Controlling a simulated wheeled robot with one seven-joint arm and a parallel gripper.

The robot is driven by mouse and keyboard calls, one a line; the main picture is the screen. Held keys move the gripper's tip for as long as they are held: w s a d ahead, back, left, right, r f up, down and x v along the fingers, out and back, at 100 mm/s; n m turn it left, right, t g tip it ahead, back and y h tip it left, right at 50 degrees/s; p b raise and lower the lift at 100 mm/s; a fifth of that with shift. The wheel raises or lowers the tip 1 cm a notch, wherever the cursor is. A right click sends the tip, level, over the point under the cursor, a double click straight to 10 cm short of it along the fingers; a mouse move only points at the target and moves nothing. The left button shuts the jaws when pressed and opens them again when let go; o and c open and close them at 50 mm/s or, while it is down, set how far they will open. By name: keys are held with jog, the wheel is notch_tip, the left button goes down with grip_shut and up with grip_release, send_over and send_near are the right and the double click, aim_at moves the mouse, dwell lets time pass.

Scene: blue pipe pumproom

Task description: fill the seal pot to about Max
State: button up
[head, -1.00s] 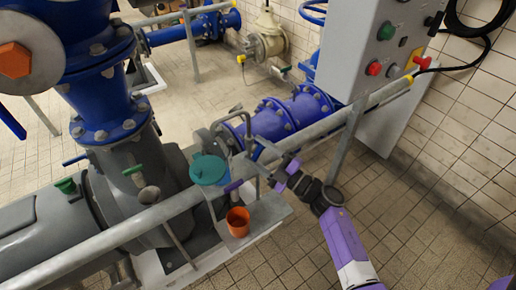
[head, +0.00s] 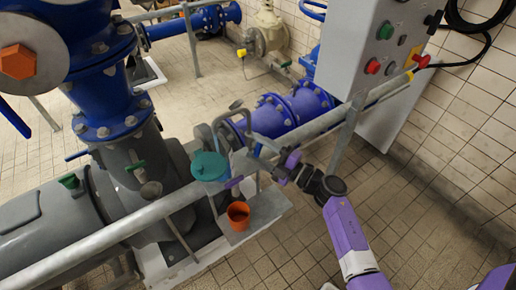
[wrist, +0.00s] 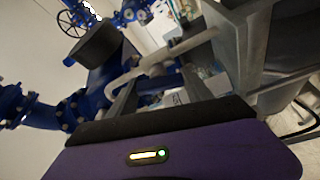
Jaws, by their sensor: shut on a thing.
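A pot with a teal lid (head: 209,166) stands beside the grey pump, behind the handrail; I take it for the seal pot. Its level marks are too small to read. An orange cup (head: 238,215) stands on the pale plinth below it. My gripper (head: 246,178) reaches in from the right, close beside the pot. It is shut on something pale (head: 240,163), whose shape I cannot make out. A bent grey pipe (head: 248,118) rises just behind. In the wrist view, the purple gripper housing (wrist: 180,152) fills the bottom and the held thing is not clear.
A grey handrail (head: 150,222) crosses in front of the pump and meets a post (head: 346,135). A control box (head: 370,50) with buttons stands at upper right. Blue pipework (head: 290,112) lies behind the gripper. Tiled floor (head: 290,250) is free in front.

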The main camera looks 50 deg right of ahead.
jog(key=o, duration=1.4)
jog(key=shift+c, duration=0.2)
jog(key=shift+s, duration=0.1)
jog(key=s+f+b, duration=0.1)
jog(key=s, duration=0.6)
jog(key=shift+s+d, duration=0.25)
jog(key=shift+d, duration=0.1)
